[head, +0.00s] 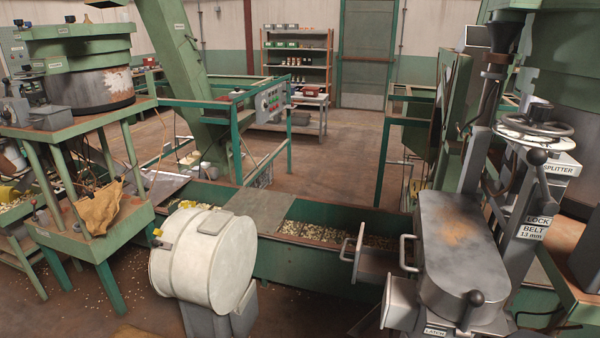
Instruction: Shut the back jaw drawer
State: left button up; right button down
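The splitter machine (462,245) stands at the right, with a grey rounded housing and a worn top. A grey metal drawer (378,262) sticks out from its left side, with a bar handle (349,246) at its outer end; it stands open. A second bar handle (406,252) sits close to the housing, just right of the open drawer. No label marks either handle as the back jaw drawer, and I cannot tell for sure which is farther back. Neither of my grippers is in the view.
A green trough (300,262) holding nuts runs behind the drawer. A white lidded drum (200,262) stands at the front left. A handwheel (535,130) and lever knobs rise above the splitter. Green hopper stands fill the left; open floor (330,165) lies beyond the trough.

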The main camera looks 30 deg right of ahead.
aim_at(371, 264)
jog(key=i+z, duration=0.2)
jog(key=z, duration=0.2)
jog(key=i+j+z, duration=0.15)
jog(key=z, duration=0.25)
jog(key=i+j+z, duration=0.1)
jog(key=z, duration=0.3)
jog(key=i+j+z, duration=0.2)
jog(key=z, duration=0.2)
jog(key=i+j+z, duration=0.1)
jog(key=j+z, duration=0.15)
jog(key=z, duration=0.15)
